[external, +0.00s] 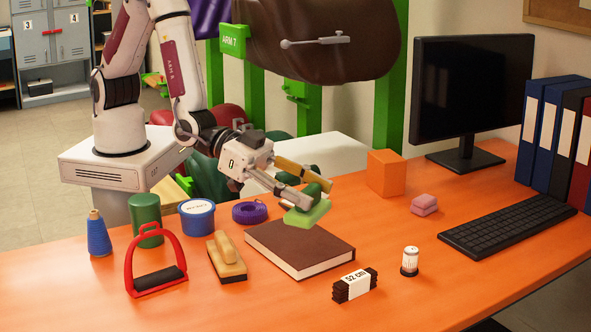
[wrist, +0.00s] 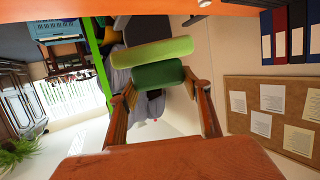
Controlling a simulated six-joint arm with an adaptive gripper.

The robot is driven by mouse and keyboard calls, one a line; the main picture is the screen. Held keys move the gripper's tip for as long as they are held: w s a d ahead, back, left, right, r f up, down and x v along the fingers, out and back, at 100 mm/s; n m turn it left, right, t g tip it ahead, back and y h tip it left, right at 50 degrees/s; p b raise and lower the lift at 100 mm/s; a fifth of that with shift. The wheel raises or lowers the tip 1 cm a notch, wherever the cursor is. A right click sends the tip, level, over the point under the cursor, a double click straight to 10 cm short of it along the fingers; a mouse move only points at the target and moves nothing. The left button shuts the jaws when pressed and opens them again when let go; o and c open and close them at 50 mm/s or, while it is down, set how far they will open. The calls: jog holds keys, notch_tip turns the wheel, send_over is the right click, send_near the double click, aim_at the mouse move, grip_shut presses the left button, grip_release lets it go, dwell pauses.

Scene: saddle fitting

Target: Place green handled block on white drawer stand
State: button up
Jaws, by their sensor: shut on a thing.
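The green handled block (external: 308,213) has a light green pad and a darker green handle. My gripper (external: 306,190) is shut on the handle and holds the block in the air above the brown book, with the pad below the handle. In the wrist view, the two fingers of my gripper (wrist: 160,84) stand on either side of the dark green handle, with the light green pad (wrist: 150,51) beyond it. A white flat-topped unit (external: 338,153) stands behind the desk and looks like the white drawer stand; no drawers can be made out.
The brown book (external: 298,246) lies below the block. An orange cube (external: 384,173), pink blocks (external: 424,204) and a monitor (external: 470,95) stand to the right. A red stirrup (external: 156,262), tan brush (external: 226,258) and purple roll (external: 249,212) are left.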

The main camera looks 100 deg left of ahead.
jog(key=s+d+f+n+y, duration=0.1)
jog(key=s+d+f, duration=0.1)
jog(key=d, duration=0.4)
jog(key=s+d+f+n+y, duration=0.1)
jog(key=s+d, duration=0.1)
jog(key=d, duration=0.3)
jog(key=s+a+n+y, duration=0.1)
jog(key=y, duration=0.1)
jog(key=a+f+n+y, duration=0.1)
jog(key=n+y, duration=0.1)
jog(key=s+a+f+n+y, duration=0.1)
jog(key=n+y, duration=0.1)
jog(key=shift+s+a+g+y, duration=0.3)
jog(key=shift+a+y, duration=0.1)
send_over(264, 300)
jog(key=shift+f, duration=3.05)
jog(key=shift+f, duration=0.1)
jog(key=shift+f, duration=1.8)
jog(key=shift+f, duration=0.1)
